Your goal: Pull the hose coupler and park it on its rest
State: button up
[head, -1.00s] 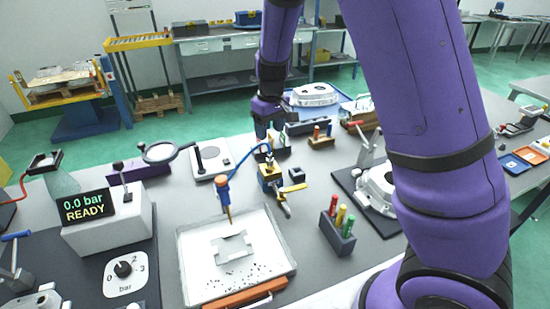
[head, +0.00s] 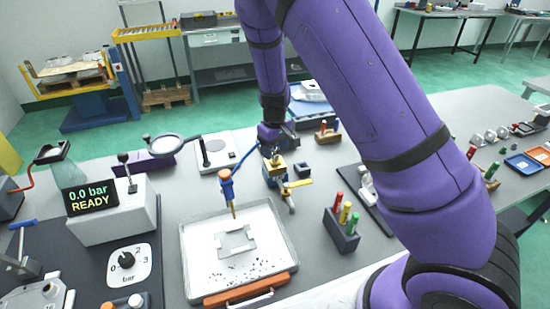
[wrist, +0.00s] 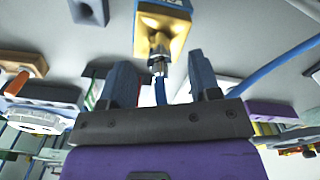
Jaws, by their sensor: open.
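A yellow and blue block (head: 274,172) stands mid-table in the head view; its yellow body (wrist: 158,35) shows at the top of the wrist view. A small metal coupler (wrist: 158,66) sits at the block's near end, with a blue hose (wrist: 160,92) running from it. My gripper (wrist: 160,80) is open, one finger on each side of the coupler and hose, with gaps visible. In the head view my gripper (head: 276,140) is just behind the block and partly hides the coupler. I cannot tell which object is the rest.
A blue-handled tool (head: 227,188) stands over a white tray (head: 188,262) in front. A holder with coloured pegs (head: 342,236) is to the right, a small dark block (head: 303,171) beside the yellow block. The display (head: 90,200) reads 0.0 bar READY.

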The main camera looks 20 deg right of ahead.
jog(key=shift+f, duration=1.3)
jog(key=shift+c, duration=0.5)
jog(key=c, duration=0.9)
jog(key=shift+r, duration=0.15)
jog(key=shift+c, duration=0.2)
